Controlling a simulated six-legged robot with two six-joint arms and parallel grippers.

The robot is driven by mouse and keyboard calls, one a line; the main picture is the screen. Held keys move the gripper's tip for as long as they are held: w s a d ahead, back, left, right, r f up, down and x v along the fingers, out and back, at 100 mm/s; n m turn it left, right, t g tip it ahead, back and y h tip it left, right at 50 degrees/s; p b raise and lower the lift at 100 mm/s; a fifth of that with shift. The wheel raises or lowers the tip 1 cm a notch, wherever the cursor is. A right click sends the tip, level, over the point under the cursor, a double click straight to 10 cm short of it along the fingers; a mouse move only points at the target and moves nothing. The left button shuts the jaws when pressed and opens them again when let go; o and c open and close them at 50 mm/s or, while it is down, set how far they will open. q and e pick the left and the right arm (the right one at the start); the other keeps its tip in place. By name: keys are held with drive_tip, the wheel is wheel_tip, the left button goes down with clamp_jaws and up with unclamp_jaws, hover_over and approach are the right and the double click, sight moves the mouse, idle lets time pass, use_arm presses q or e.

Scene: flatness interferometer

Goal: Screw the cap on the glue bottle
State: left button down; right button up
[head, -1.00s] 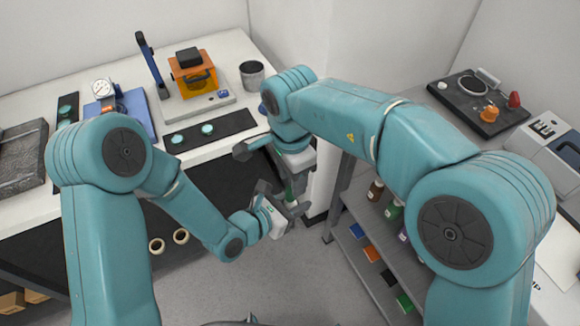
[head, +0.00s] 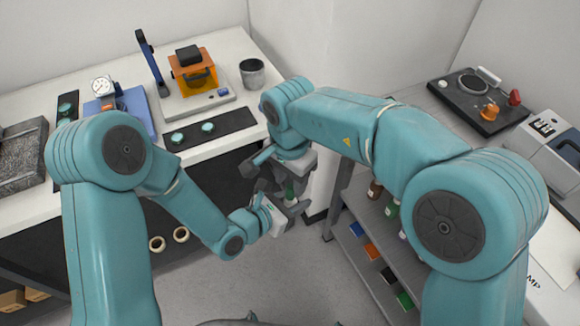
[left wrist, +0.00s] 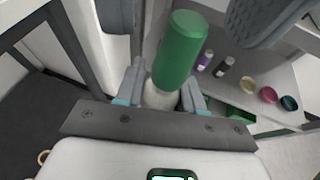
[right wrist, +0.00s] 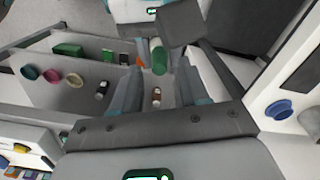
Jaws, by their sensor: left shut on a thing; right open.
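The glue bottle (left wrist: 160,96) is white and stands between the fingers of my left gripper (head: 289,208), which is shut on it. The green cap (left wrist: 180,50) is a tall cylinder at the bottle's top; the left wrist view does not show whether it is screwed tight. My right gripper (head: 279,184) is open above. In the left wrist view its fingers flank the cap, apart from it. The right wrist view shows the cap (right wrist: 160,58) beyond and between the open fingers. In the head view the hands partly hide bottle and cap.
A grey shelf unit (head: 352,222) with small bottles and coloured boxes stands just right of the grippers. The white bench (head: 225,148) lies behind and left, with a grey cup (head: 252,76) near its edge. Open floor (head: 245,275) lies below the hands.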

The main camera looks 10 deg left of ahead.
sight(291, 186)
drive_tip(key=shift+f, duration=1.8)
clamp_jaws()
drive_tip(key=m, duration=1.3)
drive_tip(key=shift+m, duration=0.3)
